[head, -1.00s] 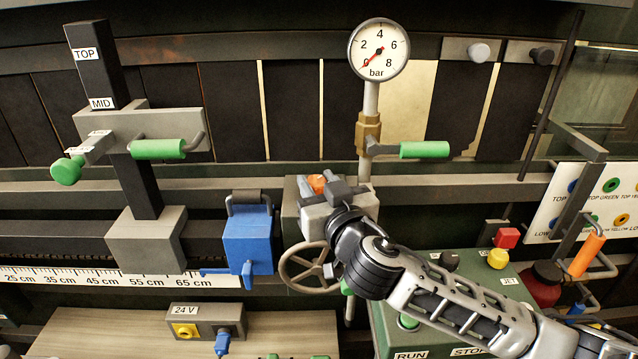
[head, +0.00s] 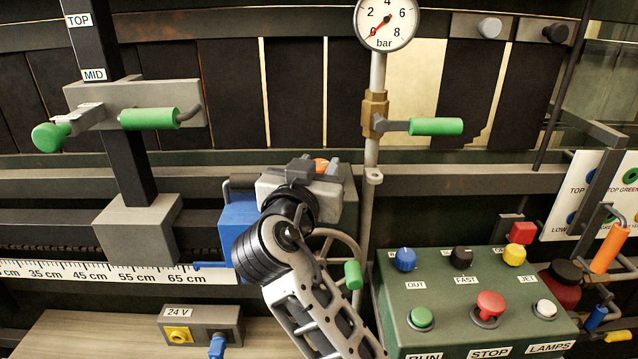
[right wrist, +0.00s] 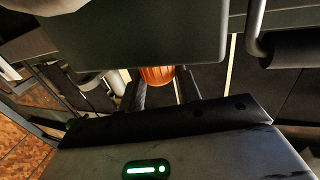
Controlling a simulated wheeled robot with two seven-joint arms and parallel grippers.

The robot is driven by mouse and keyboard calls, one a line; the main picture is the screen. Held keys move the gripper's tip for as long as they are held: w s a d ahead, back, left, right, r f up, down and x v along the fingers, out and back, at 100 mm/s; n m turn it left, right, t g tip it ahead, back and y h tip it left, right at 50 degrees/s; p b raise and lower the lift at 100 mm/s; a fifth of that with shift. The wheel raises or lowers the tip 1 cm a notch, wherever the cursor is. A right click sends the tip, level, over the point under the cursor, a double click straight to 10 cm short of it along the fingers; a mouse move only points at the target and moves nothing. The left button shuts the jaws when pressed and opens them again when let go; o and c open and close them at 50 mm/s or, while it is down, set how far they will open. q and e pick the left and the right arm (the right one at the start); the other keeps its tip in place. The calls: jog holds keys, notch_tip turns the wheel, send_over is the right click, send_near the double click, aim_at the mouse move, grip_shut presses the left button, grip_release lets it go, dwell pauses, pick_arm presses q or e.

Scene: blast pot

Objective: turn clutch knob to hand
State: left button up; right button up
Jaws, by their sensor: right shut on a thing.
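The clutch knob is an orange ribbed knob (head: 321,166) on the top of a grey housing behind the handwheel (head: 340,242). My right gripper (head: 317,168) reaches it from the front and hides most of it. In the right wrist view the orange knob (right wrist: 157,75) sits between the two dark fingers of my right gripper (right wrist: 160,86), which is shut on it. Any marking for the hand position is hidden. My left gripper is not in view.
A blue box (head: 238,222) stands close left of my right wrist. A pipe with a gauge (head: 387,24) and a green-handled valve (head: 436,126) rises just right. The green control panel (head: 455,285) with buttons is at lower right.

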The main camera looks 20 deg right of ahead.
pick_arm(q)
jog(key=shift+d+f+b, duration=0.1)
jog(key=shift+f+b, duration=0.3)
jog(key=shift+b, duration=0.5)
pick_arm(e)
jog(key=shift+a+m+g+h, duration=0.1)
jog(key=shift+m+g+h, duration=0.85)
jog(key=shift+h, duration=0.25)
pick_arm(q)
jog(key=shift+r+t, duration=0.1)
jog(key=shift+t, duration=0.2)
pick_arm(e)
jog(key=o, duration=1)
jog(key=shift+c, duration=0.2)
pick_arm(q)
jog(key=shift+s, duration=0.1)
